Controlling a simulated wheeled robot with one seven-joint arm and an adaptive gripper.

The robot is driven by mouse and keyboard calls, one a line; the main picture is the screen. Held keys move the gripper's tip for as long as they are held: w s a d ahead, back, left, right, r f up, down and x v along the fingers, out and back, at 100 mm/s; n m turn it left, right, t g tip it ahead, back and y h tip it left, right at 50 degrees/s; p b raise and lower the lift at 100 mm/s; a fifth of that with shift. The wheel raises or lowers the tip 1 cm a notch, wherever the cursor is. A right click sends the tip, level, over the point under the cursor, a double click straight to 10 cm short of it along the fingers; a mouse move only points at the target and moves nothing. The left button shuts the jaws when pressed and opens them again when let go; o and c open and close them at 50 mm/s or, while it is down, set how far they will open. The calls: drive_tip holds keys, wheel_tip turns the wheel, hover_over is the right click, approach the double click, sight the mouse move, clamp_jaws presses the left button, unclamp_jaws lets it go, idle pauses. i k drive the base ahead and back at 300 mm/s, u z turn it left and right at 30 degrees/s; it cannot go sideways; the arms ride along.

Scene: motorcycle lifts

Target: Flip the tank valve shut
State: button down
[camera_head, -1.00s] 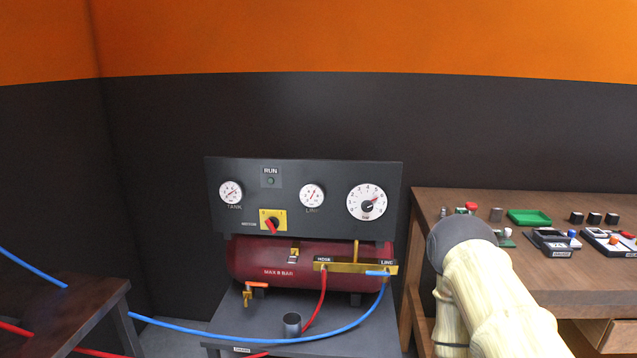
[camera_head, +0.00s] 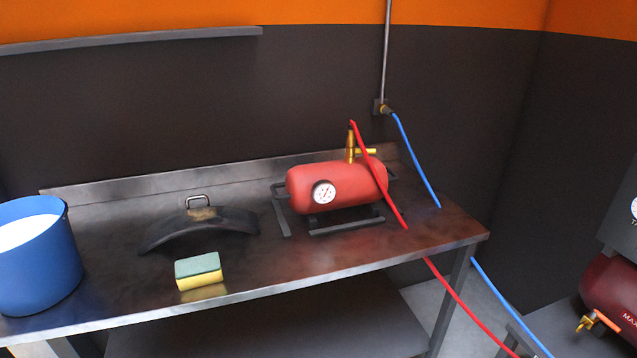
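A small red tank (camera_head: 338,187) with a round white gauge (camera_head: 324,193) sits on a dark stand on the metal bench. On its top is a brass valve fitting (camera_head: 351,147) with a yellow lever (camera_head: 366,151) that sticks out to the right. A red hose (camera_head: 383,185) joins the top of this fitting and runs down over the bench's front edge. A second, darker red tank (camera_head: 612,290) is cut off at the right edge. It has a brass tap with an orange handle (camera_head: 606,320) below it. My gripper is out of view.
The metal bench (camera_head: 300,262) also holds a blue bucket (camera_head: 40,265), a dark curved fender-like piece (camera_head: 200,228) and a sponge (camera_head: 198,270). A blue hose (camera_head: 415,158) hangs from a wall fitting (camera_head: 381,107). Both hoses cross the gap to the right.

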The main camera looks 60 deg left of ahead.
sight(349, 153)
drive_tip(key=u, duration=1.8)
